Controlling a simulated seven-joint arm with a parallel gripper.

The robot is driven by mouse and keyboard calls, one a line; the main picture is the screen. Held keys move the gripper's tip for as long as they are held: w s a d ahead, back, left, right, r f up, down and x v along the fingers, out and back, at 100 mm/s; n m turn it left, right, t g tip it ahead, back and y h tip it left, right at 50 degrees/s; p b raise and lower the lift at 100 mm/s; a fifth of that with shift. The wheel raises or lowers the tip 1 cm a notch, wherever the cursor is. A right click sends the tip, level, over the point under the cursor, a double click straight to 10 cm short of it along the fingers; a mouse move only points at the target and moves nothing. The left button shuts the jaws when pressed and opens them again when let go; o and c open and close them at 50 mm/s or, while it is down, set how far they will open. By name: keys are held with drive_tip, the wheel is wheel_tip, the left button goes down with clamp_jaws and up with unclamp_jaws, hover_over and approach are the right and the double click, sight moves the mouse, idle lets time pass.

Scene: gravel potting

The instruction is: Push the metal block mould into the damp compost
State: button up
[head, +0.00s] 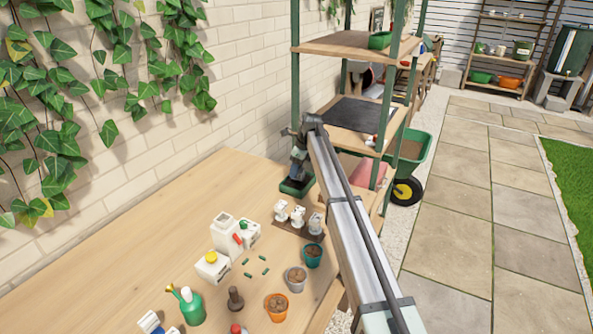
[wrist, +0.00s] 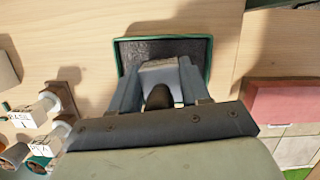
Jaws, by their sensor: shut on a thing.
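My gripper (wrist: 160,84) is shut on the metal block mould (wrist: 160,66), a pale grey block between its two fingers in the wrist view. The mould is over the green tray (wrist: 209,62) of dark damp compost (wrist: 137,50). I cannot tell whether the mould touches the compost. In the head view my gripper (head: 300,172) is at the far end of the bench, just above the green tray (head: 291,188). The mould is hard to make out there, hidden by the gripper.
White labelled figures on a brown stand (head: 297,228) are close to the tray. A green-posted shelf (head: 340,45) rises behind. The left bench is clear.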

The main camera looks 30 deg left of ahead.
drive_tip(key=shift+r, duration=2.6)
